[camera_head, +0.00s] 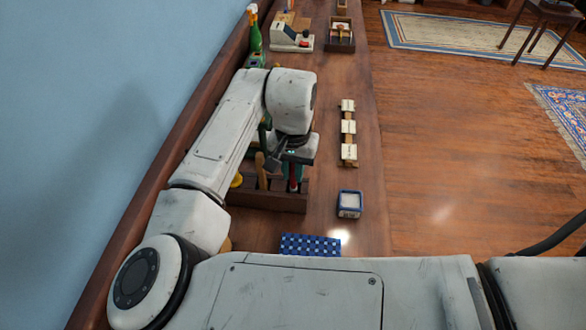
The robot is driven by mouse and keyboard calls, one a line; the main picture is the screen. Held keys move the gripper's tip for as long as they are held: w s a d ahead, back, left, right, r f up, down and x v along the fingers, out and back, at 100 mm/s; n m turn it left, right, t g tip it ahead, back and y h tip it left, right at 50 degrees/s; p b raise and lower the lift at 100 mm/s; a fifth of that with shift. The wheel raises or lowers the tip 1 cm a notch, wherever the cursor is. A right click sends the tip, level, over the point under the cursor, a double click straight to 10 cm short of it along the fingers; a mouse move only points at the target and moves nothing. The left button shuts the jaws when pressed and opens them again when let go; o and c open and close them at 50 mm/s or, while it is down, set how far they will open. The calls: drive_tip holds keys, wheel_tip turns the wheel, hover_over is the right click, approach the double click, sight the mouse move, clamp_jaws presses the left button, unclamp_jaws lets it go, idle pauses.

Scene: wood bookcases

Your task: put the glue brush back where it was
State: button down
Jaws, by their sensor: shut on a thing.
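My gripper (292,170) points down over a dark wooden box (265,202) with upright tools in it. It is shut on a slim upright thing with a red part (293,184), apparently the glue brush; its lower end is at the box's right part. I cannot tell whether it touches the box floor. A wooden handle (261,172) stands in the box to the left of my gripper, and a yellow thing (236,181) shows at its left end. My arm hides the back of the box.
On the bench (330,225) are a small blue-rimmed square container (349,204), a blue patterned cloth (310,244) and a row of pale blocks (348,127) to the right. Green bottles (254,34), a white device (291,38) and a small crate (340,34) stand farther back.

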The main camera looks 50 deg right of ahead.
drive_tip(key=shift+f, duration=0.25)
drive_tip(key=c, duration=1)
unclamp_jaws()
drive_tip(key=shift+c, duration=0.2)
wheel_tip(320, 180, up, 12)
drive_tip(key=shift+r+b, duration=0.1)
drive_tip(key=shift+b, duration=0.2)
